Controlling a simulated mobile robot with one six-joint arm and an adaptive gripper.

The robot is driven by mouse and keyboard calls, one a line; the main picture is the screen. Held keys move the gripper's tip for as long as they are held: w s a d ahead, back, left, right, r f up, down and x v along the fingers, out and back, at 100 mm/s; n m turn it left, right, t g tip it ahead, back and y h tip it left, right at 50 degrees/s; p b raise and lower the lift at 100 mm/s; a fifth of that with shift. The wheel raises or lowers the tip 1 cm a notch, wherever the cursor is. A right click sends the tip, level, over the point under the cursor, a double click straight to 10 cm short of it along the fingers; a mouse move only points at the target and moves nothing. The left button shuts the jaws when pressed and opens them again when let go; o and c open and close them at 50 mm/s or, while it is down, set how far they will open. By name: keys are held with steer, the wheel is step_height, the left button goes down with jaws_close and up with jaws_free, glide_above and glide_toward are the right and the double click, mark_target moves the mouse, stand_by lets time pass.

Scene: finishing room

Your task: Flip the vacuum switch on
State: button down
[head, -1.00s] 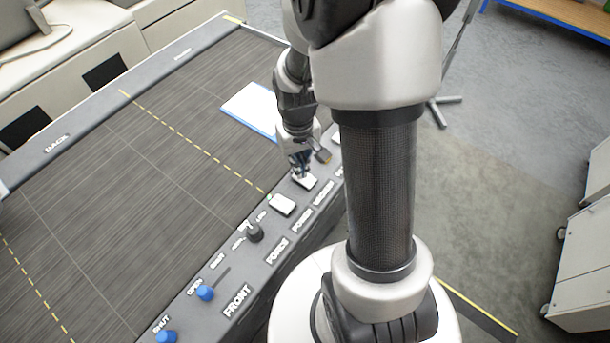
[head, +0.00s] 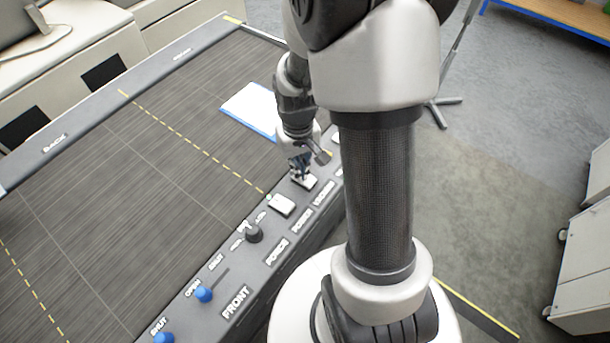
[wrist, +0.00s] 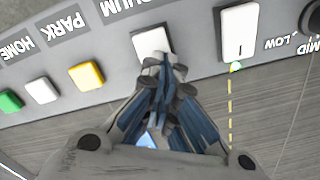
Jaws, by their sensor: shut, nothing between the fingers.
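In the head view the vacuum switch (head: 311,183) is partly covered by my fingers. My gripper (wrist: 166,62) is shut and empty, pointing down, with its tips at the switch's near edge in the wrist view. It also shows in the head view (head: 301,176), right over the switch. I cannot tell whether the tips touch it. No lit lamp shows beside this switch, but my fingers hide part of that area.
A similar white power switch (wrist: 238,32) sits beside it, with a green lamp (wrist: 235,67). Yellow (wrist: 86,75), white (wrist: 41,90) and green (wrist: 10,101) buttons are on the other side. A dark knob (head: 254,233) and a white-and-blue sheet (head: 250,110) are nearby.

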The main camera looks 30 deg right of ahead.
steer(key=shift+r+p, duration=2.9)
steer(key=shift+r, duration=0.6)
steer(key=s+a+r+n+t+b, duration=0.1)
steer(key=s+a+r+t, duration=0.1)
steer(key=s+a+r, duration=0.3)
steer(key=s+a+r+n+t+b, duration=0.1)
steer(key=s+a+r, duration=0.4)
steer(key=r, duration=0.8)
steer(key=s+t+b, duration=0.1)
steer(key=s, duration=0.2)
steer(key=shift+s+a+t, duration=0.3)
steer(key=shift+a, duration=0.05)
